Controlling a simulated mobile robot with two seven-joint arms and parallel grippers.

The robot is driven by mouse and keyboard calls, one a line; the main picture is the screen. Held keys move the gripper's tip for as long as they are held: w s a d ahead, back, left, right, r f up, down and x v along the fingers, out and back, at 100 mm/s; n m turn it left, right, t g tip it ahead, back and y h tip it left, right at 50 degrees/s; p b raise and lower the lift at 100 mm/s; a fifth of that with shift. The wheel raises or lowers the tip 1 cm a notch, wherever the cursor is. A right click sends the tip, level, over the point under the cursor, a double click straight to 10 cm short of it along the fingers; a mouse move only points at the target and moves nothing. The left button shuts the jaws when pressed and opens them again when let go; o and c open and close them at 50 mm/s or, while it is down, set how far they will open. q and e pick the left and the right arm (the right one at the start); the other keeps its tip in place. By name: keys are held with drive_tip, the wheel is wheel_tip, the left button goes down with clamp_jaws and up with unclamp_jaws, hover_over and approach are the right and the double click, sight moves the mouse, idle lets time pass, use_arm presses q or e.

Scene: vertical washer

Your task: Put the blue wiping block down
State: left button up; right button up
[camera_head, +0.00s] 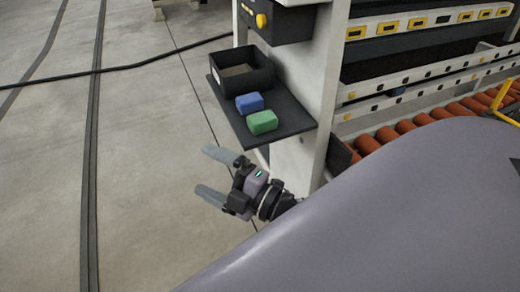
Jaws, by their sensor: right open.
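The blue wiping block (249,102) rests on a dark shelf (286,108) fixed to the side of the machine. A green block (262,122) sits just in front of it on the same shelf, close beside it. My right gripper (208,172) is below and to the left of the shelf, with its two grey fingers spread apart and nothing between them. It is clear of both blocks. My left gripper is not in view.
An open black bin (243,70) stands on the shelf behind the blue block. The machine's white post (326,85) rises right of the shelf, and orange rollers (430,117) run to the right. A black cable (130,67) crosses the floor. The floor at left is largely clear.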

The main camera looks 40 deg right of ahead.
drive_tip(key=s+d+f+m+g+h, duration=0.2)
drive_tip(key=s+f+m, duration=0.3)
drive_tip(key=f+m, duration=0.3)
drive_tip(key=s+d+f+m+g+h, duration=0.1)
drive_tip(key=s+f+m+g+h, duration=0.2)
drive_tip(key=s+f+m+g, duration=0.2)
wheel_tip(320, 180, down, 5)
drive_tip(key=m, duration=0.3)
drive_tip(key=shift+s+d+r, duration=0.15)
drive_tip(key=shift+s+d, duration=0.1)
drive_tip(key=shift+d, duration=0.15)
drive_tip(key=shift+r, duration=0.1)
wheel_tip(320, 180, up, 12)
drive_tip(key=d+p, duration=0.1)
drive_tip(key=p, duration=1.3)
drive_tip(key=shift+s+d+h+p, duration=0.15)
drive_tip(key=shift+s+h+p, duration=0.2)
drive_tip(key=shift+s+h, duration=0.05)
drive_tip(key=shift+f, duration=0.2)
drive_tip(key=shift+r, duration=0.1)
